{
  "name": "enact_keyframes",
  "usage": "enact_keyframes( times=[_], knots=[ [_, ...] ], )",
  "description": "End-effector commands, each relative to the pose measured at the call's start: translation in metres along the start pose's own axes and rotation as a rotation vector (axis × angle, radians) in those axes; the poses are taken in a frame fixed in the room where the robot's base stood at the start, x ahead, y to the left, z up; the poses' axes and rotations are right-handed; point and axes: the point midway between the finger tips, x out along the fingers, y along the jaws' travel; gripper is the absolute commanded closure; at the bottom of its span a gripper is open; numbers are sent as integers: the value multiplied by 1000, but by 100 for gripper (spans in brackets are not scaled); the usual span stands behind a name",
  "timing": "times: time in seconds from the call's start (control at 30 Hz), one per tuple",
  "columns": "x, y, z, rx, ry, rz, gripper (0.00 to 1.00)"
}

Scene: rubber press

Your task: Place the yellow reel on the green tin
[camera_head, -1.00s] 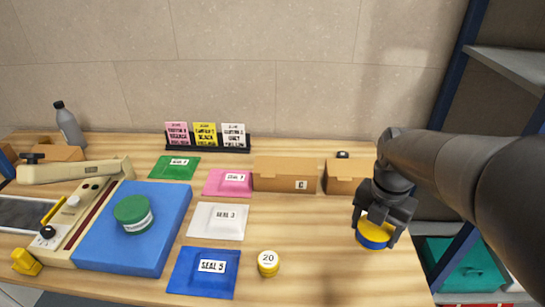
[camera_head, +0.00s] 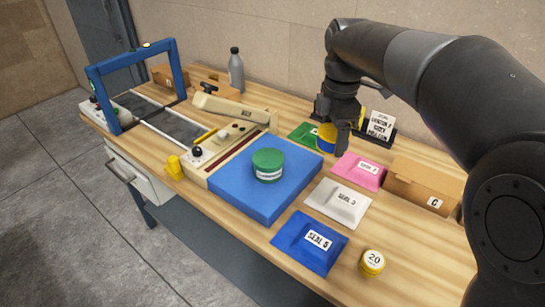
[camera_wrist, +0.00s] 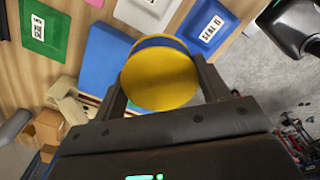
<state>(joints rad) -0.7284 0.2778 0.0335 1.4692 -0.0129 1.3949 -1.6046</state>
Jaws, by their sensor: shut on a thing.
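The yellow reel (camera_head: 326,138), with a blue band, is held in my gripper (camera_head: 338,135), which is shut on it. In the wrist view the reel (camera_wrist: 160,78) sits between the two fingers (camera_wrist: 162,88), its round yellow face toward the camera. The green tin (camera_head: 268,164) has a pale label and stands upright on a blue block (camera_head: 245,197). My gripper with the reel is behind and to the right of the tin in the head view, apart from it and above the table.
Green, pink (camera_head: 359,170), white (camera_head: 338,202) and blue (camera_head: 310,242) packets lie right of the block. A yellow 20 weight (camera_head: 373,262) stands at the front right. Cardboard box C (camera_head: 421,188), a grey bottle (camera_head: 236,72) and a blue frame (camera_head: 139,84) stand around the table.

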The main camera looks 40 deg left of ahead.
Motion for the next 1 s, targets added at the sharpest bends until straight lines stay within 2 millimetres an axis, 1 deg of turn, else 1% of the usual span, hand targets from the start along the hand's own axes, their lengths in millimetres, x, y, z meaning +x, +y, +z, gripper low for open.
enact_keyframes(
  times=[0.03,0.17,0.27,0.5,0.63,0.8,0.93,1.0],
  knots=[
    [-1,6,-12,0,1,1,58],
    [-2,12,-28,8,3,1,58],
    [4,18,-42,8,4,-1,58],
    [37,40,-91,6,3,-2,58],
    [53,51,-115,7,3,-1,58],
    [64,59,-132,10,4,1,58],
    [70,61,-135,11,4,1,58],
    [77,60,-135,12,3,-1,58]
  ],
)
